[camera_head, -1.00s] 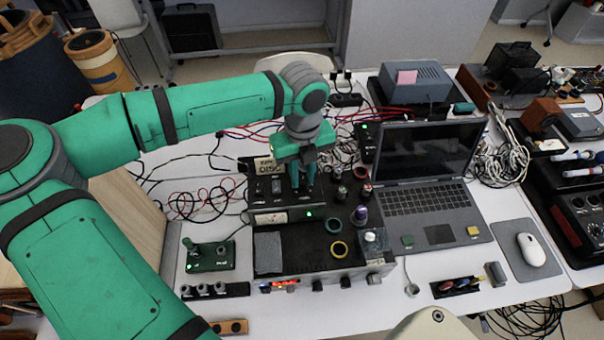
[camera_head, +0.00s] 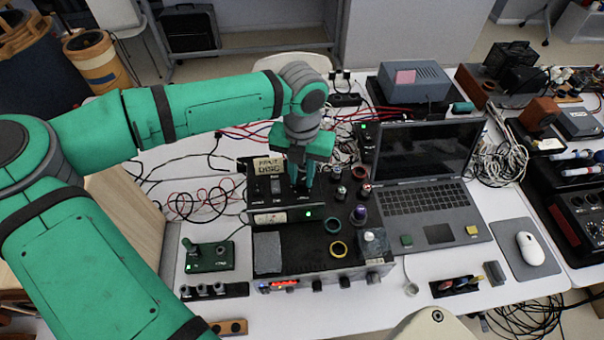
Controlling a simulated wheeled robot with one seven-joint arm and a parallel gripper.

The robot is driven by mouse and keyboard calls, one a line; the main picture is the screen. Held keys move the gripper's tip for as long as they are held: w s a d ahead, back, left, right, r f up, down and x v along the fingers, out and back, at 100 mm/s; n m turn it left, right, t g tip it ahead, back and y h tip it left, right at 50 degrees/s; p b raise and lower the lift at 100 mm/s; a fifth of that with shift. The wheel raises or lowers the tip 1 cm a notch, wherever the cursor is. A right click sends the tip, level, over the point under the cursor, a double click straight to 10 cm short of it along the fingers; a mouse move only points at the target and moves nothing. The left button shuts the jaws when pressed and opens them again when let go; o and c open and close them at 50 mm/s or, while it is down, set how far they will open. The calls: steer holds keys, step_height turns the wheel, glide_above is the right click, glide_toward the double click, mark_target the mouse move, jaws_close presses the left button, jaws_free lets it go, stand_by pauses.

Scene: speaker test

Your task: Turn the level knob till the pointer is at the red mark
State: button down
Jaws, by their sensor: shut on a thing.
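My gripper (camera_head: 302,184) points down at the upper part of the black equipment box (camera_head: 303,246), right of a cream lettered label (camera_head: 268,165). Its green fingers are shut on a small dark knob, most likely the level knob, which they almost wholly hide. I cannot make out the pointer or a red mark at this size and angle.
A laptop (camera_head: 430,200) is further right. Loose cables lie behind and left. A small green switch box (camera_head: 208,256) is at the left.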

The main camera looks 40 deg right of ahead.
mark_target(302, 180)
stand_by(0.4)
steer(key=c, duration=1.5)
jaws_free()
steer(key=shift+c, duration=0.2)
steer(key=shift+r, duration=0.15)
step_height(302, 180, up, 11)
steer(key=shift+f, duration=0.2)
